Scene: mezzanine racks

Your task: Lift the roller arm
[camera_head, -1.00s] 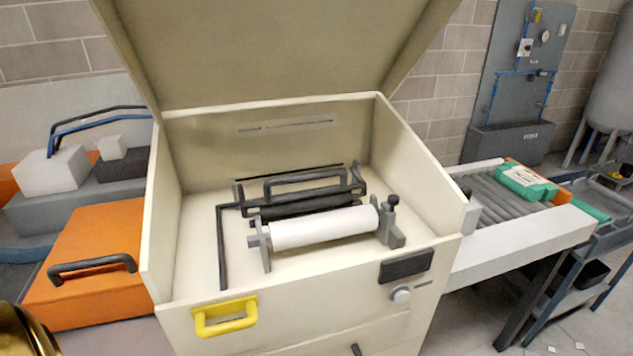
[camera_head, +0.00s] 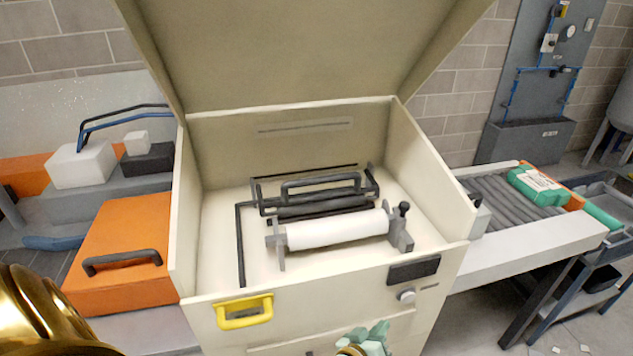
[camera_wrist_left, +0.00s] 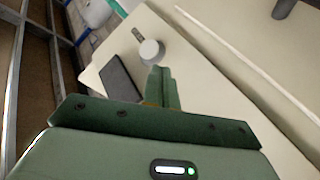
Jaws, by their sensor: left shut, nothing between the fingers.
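The roller arm appears to be the dark frame with a raised bar handle (camera_head: 320,183) inside the open cream machine. It lies low behind a white roller (camera_head: 335,229) carried by grey end brackets. My left gripper (camera_head: 372,338) is in front of the machine, at the bottom of the head view, apart from the arm and roller. Its green fingers are shut and empty. In the left wrist view the fingers (camera_wrist_left: 162,88) point towards the machine's front face, near its knob (camera_wrist_left: 151,52) and dark panel (camera_wrist_left: 120,78). My right gripper is not in view.
The machine's front wall (camera_head: 330,268) and yellow handle (camera_head: 244,311) stand before the roller. Its lid (camera_head: 300,50) is raised. An orange box (camera_head: 125,245) stands left, a roller conveyor (camera_head: 510,195) right. Space above the roller is open.

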